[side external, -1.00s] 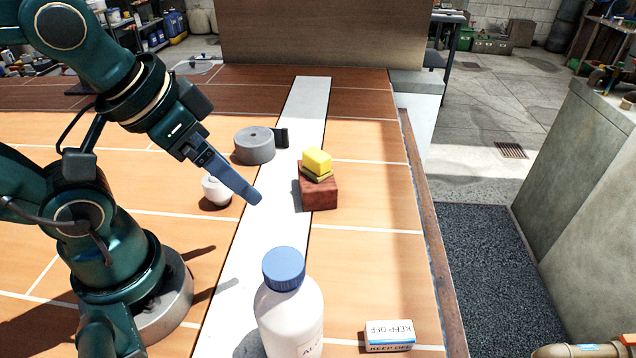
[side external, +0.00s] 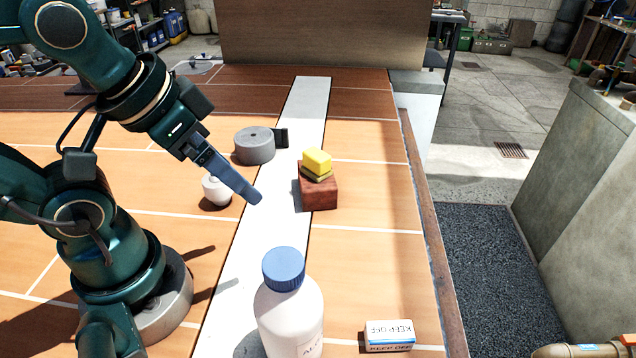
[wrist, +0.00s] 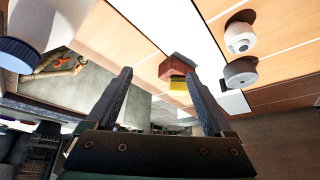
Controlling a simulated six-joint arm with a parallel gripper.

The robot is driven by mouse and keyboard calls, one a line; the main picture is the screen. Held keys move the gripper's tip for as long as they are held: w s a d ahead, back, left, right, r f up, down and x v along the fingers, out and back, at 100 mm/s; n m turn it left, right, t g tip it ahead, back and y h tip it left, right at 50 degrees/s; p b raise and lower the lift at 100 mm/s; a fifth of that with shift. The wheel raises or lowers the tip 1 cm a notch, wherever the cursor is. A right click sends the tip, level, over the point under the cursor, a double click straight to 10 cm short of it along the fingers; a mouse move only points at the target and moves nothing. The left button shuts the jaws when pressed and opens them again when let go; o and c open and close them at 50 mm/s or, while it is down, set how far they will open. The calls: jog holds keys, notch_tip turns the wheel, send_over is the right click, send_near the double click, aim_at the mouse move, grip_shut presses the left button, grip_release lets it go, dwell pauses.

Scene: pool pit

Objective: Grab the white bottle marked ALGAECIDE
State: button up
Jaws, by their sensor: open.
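The white bottle (side external: 289,318) with a blue cap stands upright at the front of the table in the side view. Its label is partly cut off by the frame and only its first letters show. In the wrist view the bottle (wrist: 55,22) is at the upper left, its dark blue cap pointing down-left. My gripper (side external: 256,198) is in the air behind the bottle, apart from it. In the wrist view my gripper (wrist: 160,78) has its two fingers spread wide with nothing held between them.
A red brick (side external: 319,193) with a yellow sponge (side external: 317,161) on top stands right of my gripper. A grey roll (side external: 254,146) and a small white round object (side external: 216,190) are behind and left. A KEEP OFF box (side external: 389,335) lies right of the bottle, near the table edge.

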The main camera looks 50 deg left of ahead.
jog(key=shift+o, duration=1.1)
jog(key=w+a+m+t+y, duration=0.3)
jog(key=w+a, duration=0.4)
jog(key=w, duration=0.3)
jog(key=w+m+t, duration=0.1)
jog(key=w+m, duration=0.1)
jog(key=w, duration=0.1)
jog(key=m+g+h, duration=1.1)
jog(key=m+h, duration=0.3)
jog(key=h, duration=0.3)
send_near(309, 351)
jog(key=shift+y, duration=0.3)
jog(key=x, duration=0.9)
jog(key=shift+s+d+r, duration=0.1)
jog(key=shift+d+r, duration=0.1)
jog(key=shift+d, duration=0.05)
